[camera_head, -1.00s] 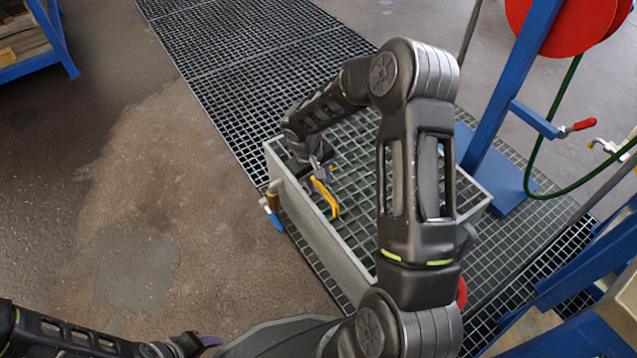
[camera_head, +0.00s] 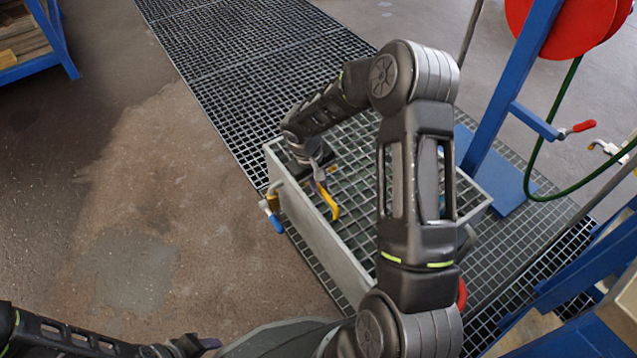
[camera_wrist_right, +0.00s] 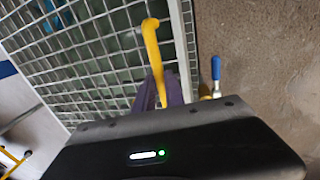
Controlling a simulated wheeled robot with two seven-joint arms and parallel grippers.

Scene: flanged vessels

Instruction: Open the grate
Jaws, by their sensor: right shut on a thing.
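The grate (camera_head: 350,170) is a metal grid lying level on top of a grey rectangular box (camera_head: 325,245). A yellow handle (camera_head: 329,202) stands up at the grate's left side, near the box wall. My right gripper (camera_head: 317,178) is at this handle and shut on it. In the right wrist view the yellow handle (camera_wrist_right: 153,55) runs up from between the purple fingers (camera_wrist_right: 160,92), over the grid (camera_wrist_right: 90,60). My left gripper (camera_head: 205,343) is at the bottom edge, away from the box; its finger opening is too small to judge.
A valve with a blue handle (camera_head: 273,218) sticks out of the box's left side. A blue stand (camera_head: 510,90) with a red reel (camera_head: 560,25) and a green hose rises at the right. Bare floor (camera_head: 150,220) lies to the left.

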